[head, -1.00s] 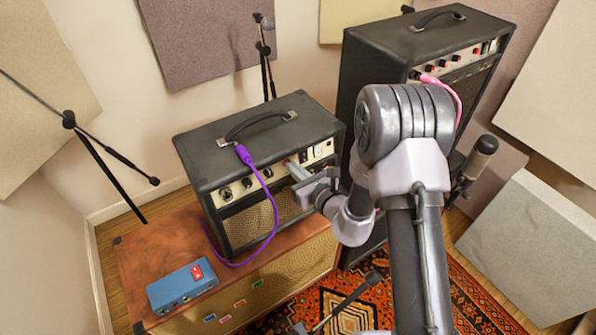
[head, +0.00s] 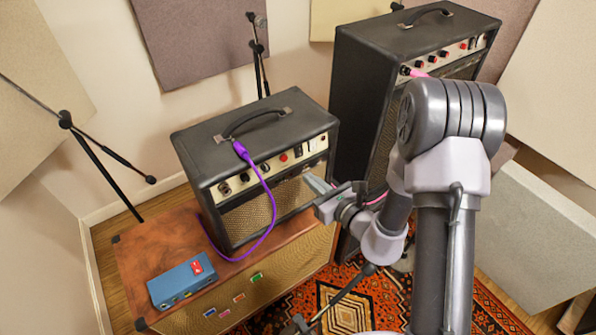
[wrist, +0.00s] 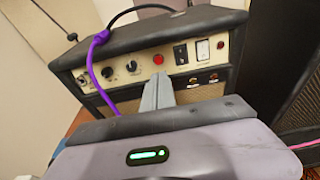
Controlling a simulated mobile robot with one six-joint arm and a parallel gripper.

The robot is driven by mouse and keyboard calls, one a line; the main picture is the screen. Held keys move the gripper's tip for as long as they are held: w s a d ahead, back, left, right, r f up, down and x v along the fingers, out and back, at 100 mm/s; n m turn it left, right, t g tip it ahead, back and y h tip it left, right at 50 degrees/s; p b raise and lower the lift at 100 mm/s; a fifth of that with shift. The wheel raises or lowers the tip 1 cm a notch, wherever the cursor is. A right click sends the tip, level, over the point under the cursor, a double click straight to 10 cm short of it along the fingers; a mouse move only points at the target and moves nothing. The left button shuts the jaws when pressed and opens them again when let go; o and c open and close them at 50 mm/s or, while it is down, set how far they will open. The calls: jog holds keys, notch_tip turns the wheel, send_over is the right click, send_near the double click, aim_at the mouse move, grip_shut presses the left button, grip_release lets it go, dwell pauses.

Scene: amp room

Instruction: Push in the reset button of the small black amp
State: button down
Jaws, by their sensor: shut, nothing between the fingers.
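The small black amp (head: 262,165) stands on a brown cabinet, and its cream control panel faces my arm. A round red button (head: 283,157), which looks like the reset button, sits mid-panel beside a black switch. In the wrist view the red button (wrist: 158,59) shows just above my fingertips; I cannot tell how far in it sits. My gripper (head: 315,183) is shut and empty, in front of the panel, below and right of the button and apart from the amp. Its fingers (wrist: 158,78) point toward the panel in the wrist view.
A white rocker (wrist: 203,49) and small red light (wrist: 220,44) sit right of the button. A taller black amp (head: 360,90) stands right; a blue pedal (head: 182,283) lies on the cabinet (head: 150,245).

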jog(key=v, duration=0.4)
jog(key=shift+r, duration=0.1)
jog(key=shift+s, duration=0.15)
jog(key=shift+a, duration=0.15)
jog(key=s+a+r+n+g+y+b, duration=0.2)
jog(key=s+a+r+n+g, duration=0.35)
jog(key=s+n, duration=0.25)
jog(key=s+a+r+n+g+y+b, duration=0.2)
jog(key=s+a+r+n+g, duration=0.35)
jog(key=s+n, duration=0.2)
jog(key=s+d+f+n+h+b, duration=0.2)
jog(key=s+d+n+h, duration=0.4)
jog(key=s+d, duration=0.15)
jog(key=d+r+n+t+h, duration=0.3)
jog(key=d+h, duration=0.1)
jog(key=d, duration=0.4)
jog(key=shift+s+t+h+b, duration=0.3)
jog(key=shift+t+h+b, duration=0.1)
